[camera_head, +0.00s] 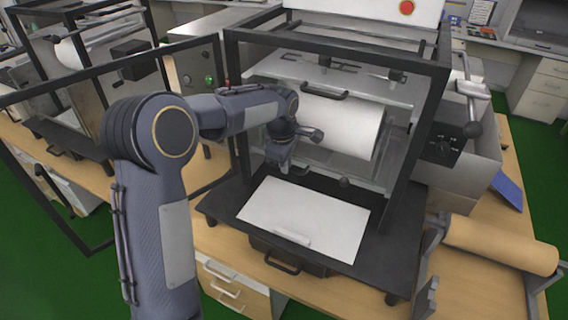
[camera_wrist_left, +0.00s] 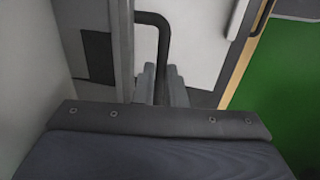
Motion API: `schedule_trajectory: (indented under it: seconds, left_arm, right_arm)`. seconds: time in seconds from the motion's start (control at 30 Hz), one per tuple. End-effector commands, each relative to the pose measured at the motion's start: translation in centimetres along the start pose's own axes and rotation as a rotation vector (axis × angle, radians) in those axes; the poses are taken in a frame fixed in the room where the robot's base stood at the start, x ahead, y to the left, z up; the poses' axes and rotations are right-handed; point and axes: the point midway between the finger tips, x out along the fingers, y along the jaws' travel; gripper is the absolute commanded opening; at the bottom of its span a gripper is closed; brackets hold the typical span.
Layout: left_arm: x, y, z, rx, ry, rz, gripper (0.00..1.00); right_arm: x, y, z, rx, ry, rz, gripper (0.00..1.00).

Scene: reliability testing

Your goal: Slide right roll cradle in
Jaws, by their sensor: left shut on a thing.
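A white roll (camera_head: 345,125) lies in the roll cradle inside the black-framed machine, and the cradle's grey side plate (camera_head: 396,150) shows at its right end. My left gripper (camera_head: 282,164) is in front of the machine, left of the roll and above the front shelf. In the left wrist view, its two grey fingers (camera_wrist_left: 160,82) are shut on a black bent bar handle (camera_wrist_left: 163,42). The gripper and wrist hide the held part of the handle in the head view. How far out the cradle stands is hard to tell. My right gripper does not show.
A white sheet (camera_head: 305,215) lies on the machine's black front shelf (camera_head: 385,255). The black frame post (camera_head: 405,150) stands right of the roll. A brown roll (camera_head: 500,245) rests in a separate stand at the right. Another machine (camera_head: 90,60) stands at the left.

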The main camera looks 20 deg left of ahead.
Motion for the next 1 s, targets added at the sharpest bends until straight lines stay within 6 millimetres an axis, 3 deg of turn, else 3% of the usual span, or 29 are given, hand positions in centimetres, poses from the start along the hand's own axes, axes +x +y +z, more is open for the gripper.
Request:
schedule_trajectory:
  seconds: [0.33, 0.37, 0.4, 0.7, 1.0]
  left_arm:
    - [-0.1, 0.1, 0.0, 0.000, -0.001, 0.003, 0.00]
    - [-0.1, 0.1, 0.0, 0.000, -0.001, 0.003, 0.14]
    - [-0.1, 0.1, 0.0, 0.000, -0.001, 0.003, 0.20]
    - [-0.2, 0.1, 0.0, 0.000, 0.000, 0.002, 0.20]
    - [-4.5, 0.2, 0.0, 0.001, 0.000, 0.008, 0.20]
  right_arm:
    - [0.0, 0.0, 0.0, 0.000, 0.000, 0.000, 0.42]
    - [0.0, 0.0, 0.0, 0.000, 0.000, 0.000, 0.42]
    - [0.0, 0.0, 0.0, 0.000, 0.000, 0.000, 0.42]
    - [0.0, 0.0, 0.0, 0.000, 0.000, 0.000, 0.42]
    - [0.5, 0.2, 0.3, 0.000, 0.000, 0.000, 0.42]
